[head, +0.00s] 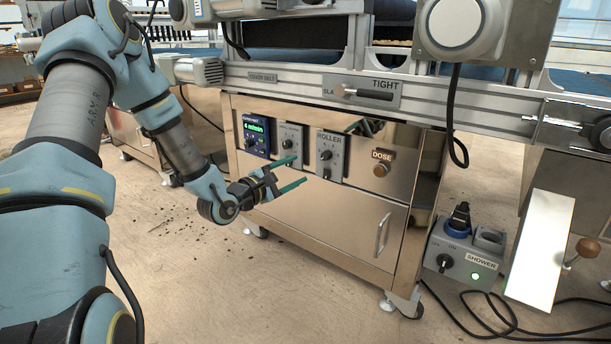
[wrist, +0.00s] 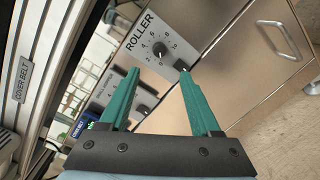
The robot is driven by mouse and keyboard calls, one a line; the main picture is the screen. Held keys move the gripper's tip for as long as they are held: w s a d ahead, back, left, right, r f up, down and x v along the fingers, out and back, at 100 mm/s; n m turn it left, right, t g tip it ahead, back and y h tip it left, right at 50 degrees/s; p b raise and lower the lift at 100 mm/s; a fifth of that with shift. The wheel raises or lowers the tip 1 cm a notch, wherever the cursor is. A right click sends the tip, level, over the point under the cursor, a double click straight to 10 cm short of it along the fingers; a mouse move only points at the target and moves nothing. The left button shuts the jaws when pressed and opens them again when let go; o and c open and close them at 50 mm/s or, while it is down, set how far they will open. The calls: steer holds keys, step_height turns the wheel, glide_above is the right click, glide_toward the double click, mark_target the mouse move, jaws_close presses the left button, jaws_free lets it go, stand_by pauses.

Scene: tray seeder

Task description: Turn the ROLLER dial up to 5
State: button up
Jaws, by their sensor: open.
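The ROLLER panel (head: 338,142) is a grey plate on the front of the steel cabinet. Its black round dial (head: 326,155) has a number scale around it, and a smaller black knob sits below. In the wrist view the dial (wrist: 159,49) shows beyond the fingertips, near the top centre. Its pointer setting is too small to read surely. My gripper (head: 300,170) has two green fingers, spread apart and empty. In the wrist view my gripper (wrist: 158,72) points toward the panel, apart from the dial, with the lower knob (wrist: 181,66) near the right fingertip.
Left of ROLLER are another dial panel (head: 291,136) and a blue display (head: 255,128) reading 4 m/min. A cabinet door handle (head: 382,233) sticks out below. The conveyor rail (head: 300,84) runs above.

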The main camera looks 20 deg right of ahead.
mark_target(324, 157)
steer(key=b+x, duration=0.2)
steer(key=x, duration=0.8)
steer(key=shift+w+d+b, duration=0.2)
steer(key=shift+d+b, duration=0.15)
steer(key=shift+b, duration=0.05)
steer(key=shift+r, duration=0.1)
jaws_close()
